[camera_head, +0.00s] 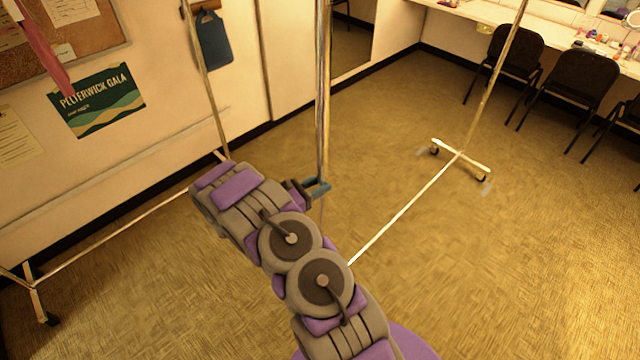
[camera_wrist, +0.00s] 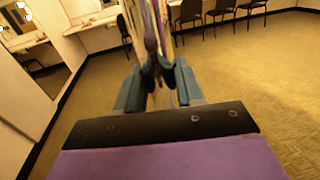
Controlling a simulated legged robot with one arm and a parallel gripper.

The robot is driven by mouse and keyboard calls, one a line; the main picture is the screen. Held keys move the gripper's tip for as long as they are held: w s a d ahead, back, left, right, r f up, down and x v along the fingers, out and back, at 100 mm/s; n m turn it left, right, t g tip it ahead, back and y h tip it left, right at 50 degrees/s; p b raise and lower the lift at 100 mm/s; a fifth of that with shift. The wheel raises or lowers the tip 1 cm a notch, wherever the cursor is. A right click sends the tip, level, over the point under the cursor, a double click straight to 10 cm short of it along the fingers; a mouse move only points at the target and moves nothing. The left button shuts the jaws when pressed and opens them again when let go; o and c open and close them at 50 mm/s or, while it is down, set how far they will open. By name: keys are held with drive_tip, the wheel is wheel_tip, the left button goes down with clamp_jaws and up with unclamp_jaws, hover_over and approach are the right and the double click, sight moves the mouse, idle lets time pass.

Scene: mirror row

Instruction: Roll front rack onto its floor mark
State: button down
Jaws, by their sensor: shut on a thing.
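The front rack is a metal frame on casters; its near upright (camera_head: 323,100) stands in the middle of the head view. Its low rail (camera_head: 405,208) runs to a far foot (camera_head: 460,156) with casters, below the far upright. Faint pale floor marks (camera_head: 487,189) show beside that foot. My gripper (camera_head: 318,187) is shut on the near upright. In the wrist view the blue fingers (camera_wrist: 158,80) close around the rack's upright (camera_wrist: 150,25). The near foot is hidden behind my arm.
A second rack (camera_head: 110,225) stands along the left wall. Black chairs (camera_head: 565,80) line the mirror counter (camera_head: 560,28) at the back right. A wall mirror (camera_head: 350,40) is behind the near upright. The floor at right is open.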

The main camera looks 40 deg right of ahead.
drive_tip(key=shift+s+a, duration=0.2)
drive_tip(key=shift+a, duration=0.3)
drive_tip(key=c, duration=0.7)
unclamp_jaws()
drive_tip(key=shift+d, duration=0.2)
drive_tip(key=shift+c, duration=0.2)
drive_tip(key=shift+a, duration=0.15)
drive_tip(key=w+a+p, duration=0.1)
drive_tip(key=w+a, duration=0.1)
drive_tip(key=a, duration=1.5)
drive_tip(key=shift+w+a, duration=0.15)
